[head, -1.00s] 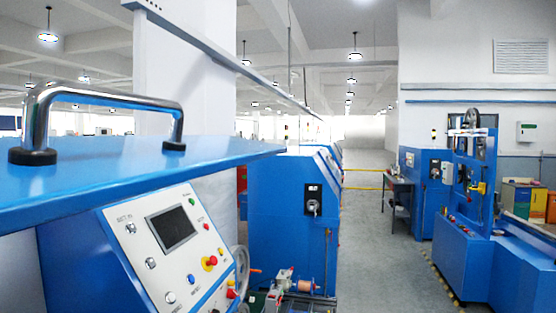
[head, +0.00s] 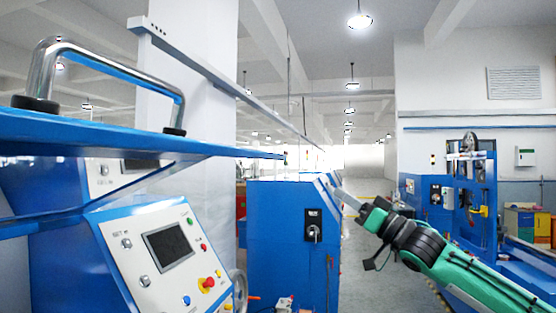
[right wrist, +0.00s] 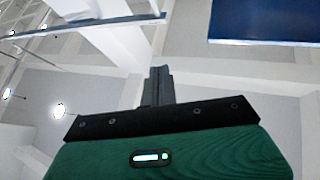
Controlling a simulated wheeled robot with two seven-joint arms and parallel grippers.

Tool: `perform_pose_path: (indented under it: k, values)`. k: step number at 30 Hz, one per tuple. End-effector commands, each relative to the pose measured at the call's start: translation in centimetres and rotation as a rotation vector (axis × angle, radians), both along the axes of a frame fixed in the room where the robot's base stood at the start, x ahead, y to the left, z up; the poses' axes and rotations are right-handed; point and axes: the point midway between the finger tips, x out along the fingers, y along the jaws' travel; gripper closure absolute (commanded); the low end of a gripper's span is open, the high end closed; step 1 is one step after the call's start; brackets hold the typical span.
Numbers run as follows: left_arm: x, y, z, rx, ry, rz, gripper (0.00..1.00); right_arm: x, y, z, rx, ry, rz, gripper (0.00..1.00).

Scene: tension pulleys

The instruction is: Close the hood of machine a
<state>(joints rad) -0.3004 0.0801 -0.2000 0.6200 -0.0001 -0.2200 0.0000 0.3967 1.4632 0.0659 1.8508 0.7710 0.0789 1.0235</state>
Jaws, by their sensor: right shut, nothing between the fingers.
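The blue hood (head: 85,135) of a machine is a flat panel at the left of the head view, seen nearly edge-on. It is raised above the control panel (head: 165,250), with a gap between them. A chrome handle (head: 125,72) stands on its top. My right gripper (head: 343,194) is to the right of the hood, apart from it, shut and empty, pointing up and left. Its shut fingers also show in the right wrist view (right wrist: 158,85). A blue panel (right wrist: 265,22) is at that view's top right; I cannot tell whether it is the hood. My left gripper is not visible.
Another blue machine (head: 285,240) stands beyond the control panel. A blue machine stand (head: 475,200) is at the right, behind my right arm. A pale rail (head: 215,78) slants above the hood. An open aisle (head: 362,225) runs back between the machines.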

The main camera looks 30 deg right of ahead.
Motion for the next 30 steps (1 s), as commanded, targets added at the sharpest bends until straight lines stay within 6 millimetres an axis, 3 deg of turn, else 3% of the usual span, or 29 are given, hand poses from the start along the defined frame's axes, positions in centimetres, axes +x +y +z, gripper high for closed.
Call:
perform_pose_path:
  k: [1,3,6,10,16,30]
  values:
    - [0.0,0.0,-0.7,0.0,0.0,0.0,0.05,-2.4,2.8,2.4,-0.028,-0.03,0.055,1.0]
    - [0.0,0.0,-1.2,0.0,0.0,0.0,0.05,-5.5,6.4,5.1,-0.051,-0.056,0.131,1.0]
    - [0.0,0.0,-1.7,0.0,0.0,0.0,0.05,-9.3,10.8,7.3,-0.084,-0.068,0.221,1.0]
    - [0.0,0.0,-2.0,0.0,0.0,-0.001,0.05,-12.6,14.6,8.6,-0.114,-0.069,0.298,1.0]
    - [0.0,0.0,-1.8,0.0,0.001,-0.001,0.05,-14.1,16.5,9.1,-0.125,-0.063,0.336,1.0]
    - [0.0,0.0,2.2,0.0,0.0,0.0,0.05,-12.7,17.7,10.4,-0.121,-0.062,0.337,1.0]
